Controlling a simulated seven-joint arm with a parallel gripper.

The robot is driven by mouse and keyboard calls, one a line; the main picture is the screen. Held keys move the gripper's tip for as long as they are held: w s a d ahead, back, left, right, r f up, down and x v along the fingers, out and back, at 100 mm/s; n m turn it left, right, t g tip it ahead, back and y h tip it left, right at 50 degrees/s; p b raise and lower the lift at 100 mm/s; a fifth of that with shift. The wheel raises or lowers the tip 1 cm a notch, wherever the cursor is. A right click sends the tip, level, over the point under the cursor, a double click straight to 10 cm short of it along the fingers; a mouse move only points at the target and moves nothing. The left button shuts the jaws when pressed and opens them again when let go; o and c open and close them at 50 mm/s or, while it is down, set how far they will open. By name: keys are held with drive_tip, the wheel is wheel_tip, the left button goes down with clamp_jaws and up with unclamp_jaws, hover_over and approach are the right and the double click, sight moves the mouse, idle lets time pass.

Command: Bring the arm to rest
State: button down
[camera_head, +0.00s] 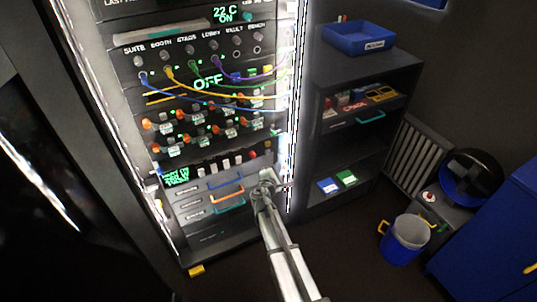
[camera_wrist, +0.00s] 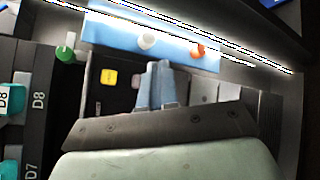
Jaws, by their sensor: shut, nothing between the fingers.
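My gripper (camera_head: 264,188) is in front of the lower right part of the tall lit panel rack (camera_head: 215,238), close to the drawers with coloured handles. My arm reaches up to it from the bottom of the head view. In the wrist view the two grey-blue fingers of my gripper (camera_wrist: 157,84) are together with nothing between them. Behind them is a dark panel face with a yellow square (camera_wrist: 109,77) and a blue strip (camera_wrist: 120,33) above. I cannot tell whether the fingertips touch the panel.
The strip carries a white knob (camera_wrist: 147,42) and an orange one (camera_wrist: 197,50). Coloured cables (camera_head: 215,92) hang across the rack. A shelf unit (camera_head: 362,140) with a blue bin (camera_head: 358,40) stands right. A blue bucket (camera_head: 404,240) is on the floor, which is open before the shelf.

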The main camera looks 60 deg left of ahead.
idle(0.4)
drive_tip(key=s+d+f+m+g+h, duration=0.1)
drive_tip(key=d+f+m+g+h, duration=0.35)
drive_tip(key=d, duration=0.95)
drive_tip(key=d+f+m+g+h, duration=0.1)
drive_tip(key=d+f+m+h, duration=0.6)
drive_tip(key=d, duration=0.8)
drive_tip(key=s+d+f+m+g+h, duration=0.1)
drive_tip(key=d+f+m+g+h, duration=0.15)
drive_tip(key=d+f+m, duration=0.85)
drive_tip(key=s+d+f+m+g+y, duration=0.1)
drive_tip(key=s+d+m+g, duration=0.1)
drive_tip(key=d, duration=1.3)
drive_tip(key=s+d+f+m+g+y, duration=0.1)
drive_tip(key=s+d+m+g, duration=0.2)
drive_tip(key=d, duration=1.3)
drive_tip(key=s+d+f+m+g+y, duration=0.1)
drive_tip(key=d+m+g, duration=0.3)
drive_tip(key=d, duration=1.2)
drive_tip(key=shift+s+d+f+m, duration=0.2)
drive_tip(key=shift+s+f+m, duration=0.4)
drive_tip(key=shift+s+m, duration=0.35)
drive_tip(key=c, duration=1.8)
unclamp_jaws()
drive_tip(key=shift+w, duration=0.15)
